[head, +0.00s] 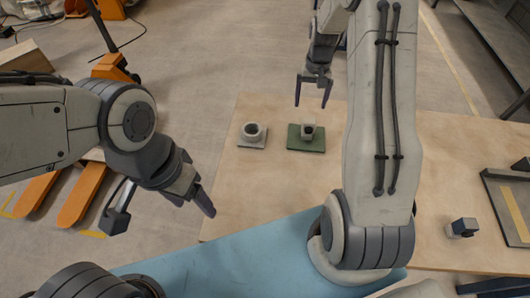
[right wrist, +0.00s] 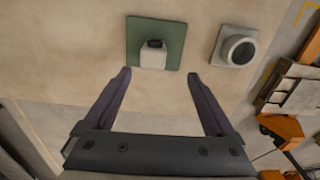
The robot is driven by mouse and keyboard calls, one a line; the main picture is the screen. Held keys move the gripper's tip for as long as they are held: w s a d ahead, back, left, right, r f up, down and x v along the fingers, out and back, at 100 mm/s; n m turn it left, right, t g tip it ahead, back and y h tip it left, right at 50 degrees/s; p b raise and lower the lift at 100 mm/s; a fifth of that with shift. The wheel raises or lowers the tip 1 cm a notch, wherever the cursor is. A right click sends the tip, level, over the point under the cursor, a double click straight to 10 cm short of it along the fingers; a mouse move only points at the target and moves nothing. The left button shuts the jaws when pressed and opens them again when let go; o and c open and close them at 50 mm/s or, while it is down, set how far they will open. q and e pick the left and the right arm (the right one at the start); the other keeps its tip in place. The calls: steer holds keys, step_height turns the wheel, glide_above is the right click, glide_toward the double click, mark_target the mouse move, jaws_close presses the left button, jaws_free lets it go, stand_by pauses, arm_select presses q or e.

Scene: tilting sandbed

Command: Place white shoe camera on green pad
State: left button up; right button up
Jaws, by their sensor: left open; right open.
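The white shoe camera (head: 308,130), a small pale block with a dark face, stands on the green pad (head: 318,146) on the table. In the right wrist view the camera (right wrist: 153,57) is at the lower middle of the pad (right wrist: 172,37). My right gripper (head: 313,91) is open, and its fingers are apart from the camera. In the right wrist view the open fingers (right wrist: 158,74) have nothing between them. My left gripper (head: 203,198) is at the table's left edge, and no object shows in it.
A grey pad (head: 246,144) bearing a round pale ring-like part (head: 253,130) lies left of the green pad. A small white and dark block (head: 462,228) and a dark tray (head: 496,205) are on the right. The table (head: 260,185) between is clear.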

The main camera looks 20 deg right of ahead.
steer(key=s+a+r+n, duration=0.2)
steer(key=s+a+r, duration=0.15)
steer(key=a, duration=0.35)
steer(key=s+a+r+n, duration=0.2)
steer(key=s+a+r, duration=0.15)
steer(key=a, duration=0.45)
steer(key=s+a+r+n, duration=0.2)
steer(key=s+a+r, duration=0.15)
steer(key=a, duration=0.35)
steer(key=s+a+r+n, duration=0.1)
steer(key=s+a+n, duration=0.2)
steer(key=s, duration=0.6)
steer(key=s+a+r+n+y, duration=0.1)
steer(key=s+a+r+n, duration=0.1)
steer(key=s, duration=0.7)
steer(key=shift+s+a+n, duration=0.35)
steer(key=shift+a+n, duration=0.25)
steer(key=shift+a, duration=0.05)
